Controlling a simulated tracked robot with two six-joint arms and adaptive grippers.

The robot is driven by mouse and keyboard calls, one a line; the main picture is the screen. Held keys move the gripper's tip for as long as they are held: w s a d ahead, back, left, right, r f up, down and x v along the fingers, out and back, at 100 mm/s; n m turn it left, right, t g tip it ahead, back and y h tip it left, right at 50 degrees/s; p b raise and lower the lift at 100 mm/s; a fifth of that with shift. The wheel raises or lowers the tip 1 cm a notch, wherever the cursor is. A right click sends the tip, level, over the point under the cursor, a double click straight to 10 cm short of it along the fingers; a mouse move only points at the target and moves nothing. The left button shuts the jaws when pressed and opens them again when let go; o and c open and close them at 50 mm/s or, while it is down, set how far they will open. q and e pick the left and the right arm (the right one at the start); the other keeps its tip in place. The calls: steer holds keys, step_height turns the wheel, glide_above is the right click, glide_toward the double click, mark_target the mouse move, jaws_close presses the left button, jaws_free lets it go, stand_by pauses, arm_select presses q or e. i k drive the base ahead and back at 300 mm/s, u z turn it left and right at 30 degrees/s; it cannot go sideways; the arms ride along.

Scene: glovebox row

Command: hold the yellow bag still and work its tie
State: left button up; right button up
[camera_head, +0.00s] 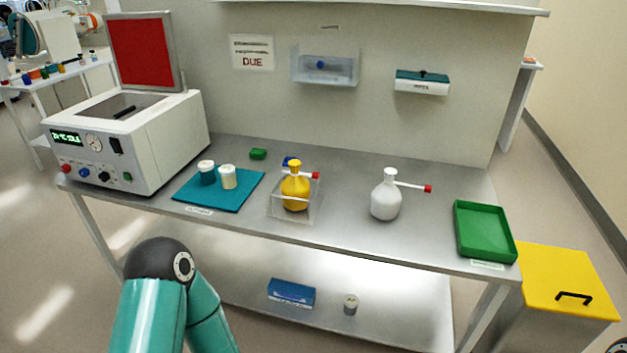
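The yellow bag (295,190) is a rounded yellow body with a narrow neck and cap. It stands upright in a clear open-topped box (277,213) near the middle of the bench. A short stem with a red tip (315,175) points right from its neck; I cannot tell whether this is the tie. A similar white bag (386,199) stands to its right, with a longer red-tipped stem. Part of one of my teal arms shows at the lower left, in front of the bench. Neither of my grippers is in view, and nothing touches the yellow bag.
A blue-green mat (241,197) with two small jars lies left of the box. A white instrument (140,150) with an open red-lined lid fills the bench's left end. A green tray (485,254) lies at the right end, beside a yellow-lidded bin (567,275). A shelf runs below.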

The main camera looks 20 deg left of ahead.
mark_target(315, 175)
steer(key=z, duration=0.05)
steer(key=k, duration=0.45)
steer(key=u, duration=0.7)
steer(key=i, duration=1.55)
steer(key=z, duration=0.6)
